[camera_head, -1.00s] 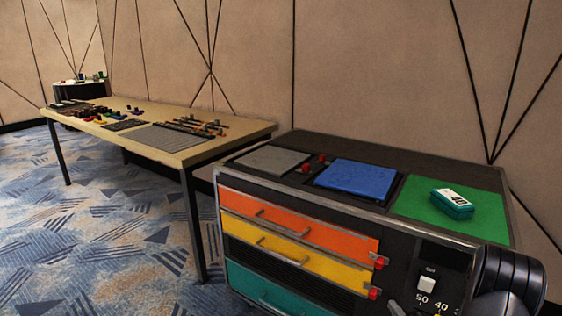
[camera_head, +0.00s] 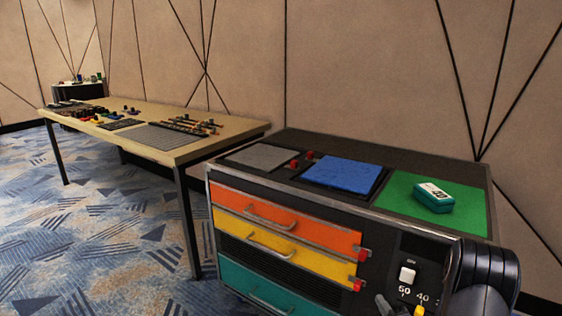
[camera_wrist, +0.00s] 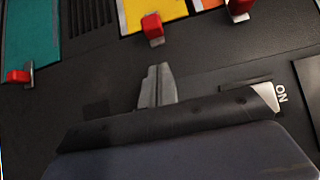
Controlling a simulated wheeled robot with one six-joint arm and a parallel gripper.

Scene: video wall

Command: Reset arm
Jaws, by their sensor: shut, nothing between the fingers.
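My gripper (camera_wrist: 157,85) shows in the wrist view with its fingers together and nothing between them. It is in front of the dark front panel of the cabinet (camera_wrist: 215,55). In the head view the cabinet (camera_head: 330,205) stands at the right, and part of my dark arm shows at the lower right corner, in front of its panel. The gripper in the head view is mostly hidden or cut off at the bottom edge.
The cabinet has orange (camera_head: 290,218), yellow (camera_head: 283,246) and teal (camera_head: 265,290) drawers, all looking shut. A teal box (camera_head: 434,198) lies on its green top mat (camera_head: 395,200). A white switch (camera_head: 407,274) is on its front. A long table (camera_head: 235,130) stands left; carpet is clear.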

